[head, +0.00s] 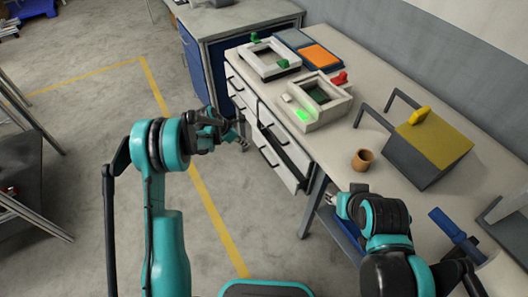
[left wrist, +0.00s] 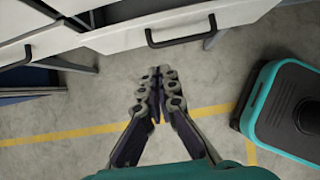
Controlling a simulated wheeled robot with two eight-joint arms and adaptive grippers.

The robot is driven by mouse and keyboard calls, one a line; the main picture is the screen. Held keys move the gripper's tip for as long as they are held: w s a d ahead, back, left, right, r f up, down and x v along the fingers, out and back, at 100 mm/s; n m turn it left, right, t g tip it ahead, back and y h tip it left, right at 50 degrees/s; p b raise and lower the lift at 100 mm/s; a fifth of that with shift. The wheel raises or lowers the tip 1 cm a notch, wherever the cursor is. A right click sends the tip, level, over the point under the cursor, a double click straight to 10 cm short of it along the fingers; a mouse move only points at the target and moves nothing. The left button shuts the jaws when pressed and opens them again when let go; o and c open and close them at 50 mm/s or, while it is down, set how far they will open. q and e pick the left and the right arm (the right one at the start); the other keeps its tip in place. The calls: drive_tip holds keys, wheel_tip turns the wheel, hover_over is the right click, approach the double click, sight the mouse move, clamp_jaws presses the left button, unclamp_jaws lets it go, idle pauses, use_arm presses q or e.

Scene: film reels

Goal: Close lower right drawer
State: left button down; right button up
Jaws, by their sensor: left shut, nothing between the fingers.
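The lower right drawer (head: 284,168) is a white drawer with a dark handle in the desk's right column. It stands pulled out, with its dark inside showing behind the front. In the left wrist view its white front (left wrist: 225,14) and dark handle cross the top. My left gripper (head: 243,138) is in front of the drawers, to the left of the open one. In the left wrist view the left gripper's fingers (left wrist: 157,92) are together and empty, apart from the drawer front. My right gripper (head: 338,203) is by the desk's near edge; its fingers are too small to read.
The desk top (head: 345,135) bears two white frame devices, a black box with a yellow lid (head: 432,142) and a brown cup (head: 362,160). Other white drawers (head: 238,92) are left of the open one. A blue cabinet (head: 193,62) stands behind.

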use_arm(q)
drive_tip(key=s+d+t+h, duration=0.2)
drive_tip(key=s+d, duration=0.1)
drive_tip(key=s, duration=0.7)
drive_tip(key=shift+h, duration=0.3)
drive_tip(key=b+x, duration=0.1)
drive_tip(key=x, duration=0.3)
drive_tip(key=b+x, duration=0.2)
drive_tip(key=x, duration=0.2)
drive_tip(key=d+r+b+x, duration=0.1)
drive_tip(key=b+x, duration=0.1)
drive_tip(key=x, duration=0.2)
drive_tip(key=shift+w, duration=0.3)
drive_tip(key=shift+w+d+r, duration=0.1)
drive_tip(key=shift+w+d, duration=0.25)
drive_tip(key=shift+d, duration=0.05)
